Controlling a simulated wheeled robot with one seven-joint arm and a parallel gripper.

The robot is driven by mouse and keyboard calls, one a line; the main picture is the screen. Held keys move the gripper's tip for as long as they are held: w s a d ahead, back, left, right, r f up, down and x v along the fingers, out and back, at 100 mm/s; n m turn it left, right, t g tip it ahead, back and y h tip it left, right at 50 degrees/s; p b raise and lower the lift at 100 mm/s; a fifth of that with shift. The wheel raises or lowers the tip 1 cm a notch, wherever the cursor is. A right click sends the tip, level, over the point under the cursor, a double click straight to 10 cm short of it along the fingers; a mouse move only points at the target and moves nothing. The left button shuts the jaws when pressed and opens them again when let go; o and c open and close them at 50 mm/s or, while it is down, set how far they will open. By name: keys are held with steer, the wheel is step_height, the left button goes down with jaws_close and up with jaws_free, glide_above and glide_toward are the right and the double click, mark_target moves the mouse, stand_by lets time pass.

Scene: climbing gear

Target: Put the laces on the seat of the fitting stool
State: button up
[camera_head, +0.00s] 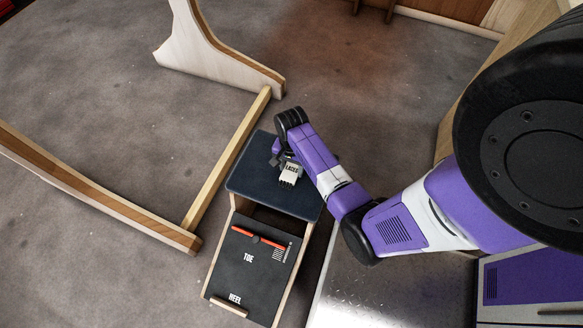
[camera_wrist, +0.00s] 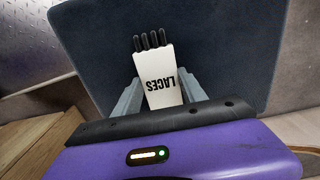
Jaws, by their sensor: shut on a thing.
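My gripper (camera_head: 283,163) is shut on the packet and is over the dark padded seat of the fitting stool (camera_head: 250,180). The seat fills much of the wrist view behind the packet (camera_wrist: 225,45). I cannot tell whether the packet touches the seat or is a little above it.
The stool's sloped front board (camera_head: 250,275), marked TOE and HEEL with a red bar, extends toward the bottom of the head view. A wooden frame (camera_head: 228,160) stands to the left of the stool. A shiny metal surface (camera_head: 390,295) is at right. Grey floor is open beyond.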

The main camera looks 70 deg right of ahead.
mark_target(292, 170)
steer(key=o, duration=1.3)
steer(key=shift+f, duration=0.1)
step_height(292, 170, up, 12)
steer(key=p, duration=0.3)
steer(key=s+a+r+n+t+h, duration=0.2)
steer(key=s+a+n+t+h, duration=0.15)
steer(key=a+n+t, duration=0.6)
steer(key=s+a+r+n+t+y, duration=0.1)
steer(key=s+a+r+n, duration=0.1)
steer(key=a+r, duration=0.3)
steer(key=s+a+r+n+t+y, duration=0.1)
steer(key=s+a+r+n+t, duration=0.1)
steer(key=a+r, duration=0.4)
steer(key=s+a+r+n+t+y, duration=0.1)
steer(key=a+r+n, duration=0.4)
steer(key=r, duration=0.8)
steer(key=shift+s+a+t+y, duration=0.2)
steer(key=shift+s+t, duration=0.2)
steer(key=shift+s, duration=0.3)
steer(key=shift+s+a+t+y, duration=0.15)
steer(key=shift+s+t, duration=0.2)
steer(key=shift+s, duration=0.35)
